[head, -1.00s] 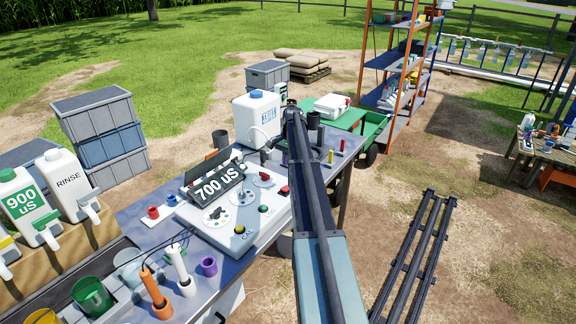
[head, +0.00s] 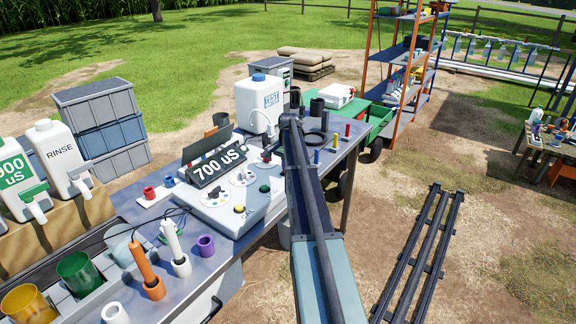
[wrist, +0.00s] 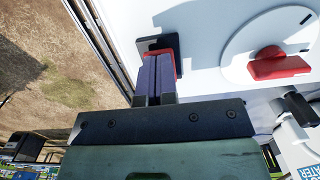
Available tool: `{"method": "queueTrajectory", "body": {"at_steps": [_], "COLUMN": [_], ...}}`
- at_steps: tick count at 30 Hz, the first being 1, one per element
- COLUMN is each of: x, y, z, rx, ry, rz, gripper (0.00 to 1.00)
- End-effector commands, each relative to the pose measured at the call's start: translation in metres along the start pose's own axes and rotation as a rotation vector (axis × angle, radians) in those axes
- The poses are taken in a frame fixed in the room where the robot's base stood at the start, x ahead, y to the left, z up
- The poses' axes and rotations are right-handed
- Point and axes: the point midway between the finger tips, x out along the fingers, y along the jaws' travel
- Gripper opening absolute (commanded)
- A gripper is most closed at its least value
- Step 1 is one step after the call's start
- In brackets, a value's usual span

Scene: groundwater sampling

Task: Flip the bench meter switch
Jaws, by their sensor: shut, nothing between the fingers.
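The bench meter (head: 217,208) is a pale box on the blue-grey bench, with a dark display (head: 220,166) reading 700 uS. In the wrist view its switch, a red rocker (wrist: 179,63) on a black base (wrist: 156,44), lies at the tips of my gripper (wrist: 153,60). The fingers are shut with nothing between them and overlap the switch; whether they press on it I cannot tell. A red knob (wrist: 278,66) on a round white dial is right of the switch. In the head view my arm hides the switch and most of the gripper.
A white test water jug (head: 259,105) stands behind the meter. Probes in holders (head: 150,270) and a purple cup (head: 206,246) stand at the meter's near left. Small coloured posts (head: 335,142) stand to the right of my arm.

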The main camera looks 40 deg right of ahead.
Motion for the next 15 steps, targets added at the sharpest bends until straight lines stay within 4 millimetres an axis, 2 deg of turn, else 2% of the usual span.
{"method": "queueTrajectory", "body": {"at_steps": [1, 4, 15], "x": [0.0054, 0.0082, 0.0066], "y": [0.0054, 0.0054, 0.0046], "z": [0.0109, 0.0127, 0.0056], "rx": [-0.003, -0.002, 0.002], "ry": [0.055, 0.169, 0.154], "rz": [0.007, 0.007, 0.008], "gripper": [0.0, 0.0, 0.0]}}
